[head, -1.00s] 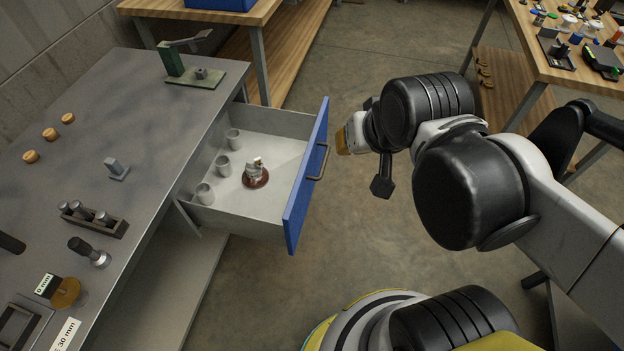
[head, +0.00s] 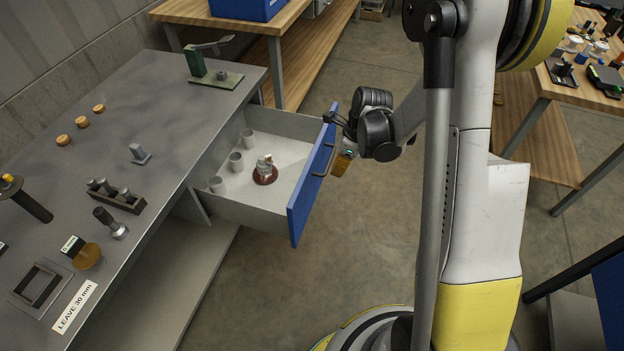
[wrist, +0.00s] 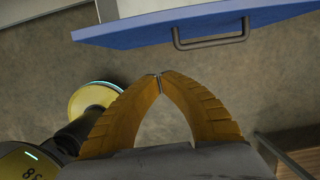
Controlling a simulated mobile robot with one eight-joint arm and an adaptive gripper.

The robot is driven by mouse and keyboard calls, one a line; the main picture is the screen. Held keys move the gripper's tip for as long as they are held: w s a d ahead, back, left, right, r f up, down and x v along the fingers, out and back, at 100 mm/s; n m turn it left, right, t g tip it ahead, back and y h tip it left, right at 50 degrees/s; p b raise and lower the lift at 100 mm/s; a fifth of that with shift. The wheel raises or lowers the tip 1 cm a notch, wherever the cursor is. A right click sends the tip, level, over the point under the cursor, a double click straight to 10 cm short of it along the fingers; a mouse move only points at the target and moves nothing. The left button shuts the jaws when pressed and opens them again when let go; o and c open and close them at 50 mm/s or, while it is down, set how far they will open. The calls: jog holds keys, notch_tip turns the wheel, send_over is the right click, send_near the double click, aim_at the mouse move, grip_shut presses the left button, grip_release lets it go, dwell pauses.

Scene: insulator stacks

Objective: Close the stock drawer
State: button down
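The stock drawer stands open from the grey bench, its blue front (head: 313,178) facing right in the head view. Its dark bar handle (head: 323,161) shows there and in the wrist view (wrist: 211,42). Inside are three grey cups (head: 236,160) and a pale metallic piece on a reddish-brown disc (head: 265,174). My gripper (head: 341,166) is just outside the blue front, near the handle. In the wrist view its orange fingers (wrist: 159,83) meet at their tips, with nothing between them. A gap of floor shows between the tips and the blue front (wrist: 125,38).
The grey bench (head: 160,80) carries a green fixture (head: 213,75), a rack of cylinders (head: 115,195) and other parts. A wooden table (head: 275,20) stands behind the drawer. Another wooden table (head: 575,92) is at the right.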

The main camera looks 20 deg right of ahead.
jog(key=w+a+f+b, duration=0.3)
jog(key=a+f+b, duration=0.2)
jog(key=f, duration=0.5)
jog(key=shift+w+a+b, duration=0.15)
jog(key=shift+w+b, duration=0.25)
jog(key=shift+b, duration=0.15)
jog(key=shift+w, duration=0.1)
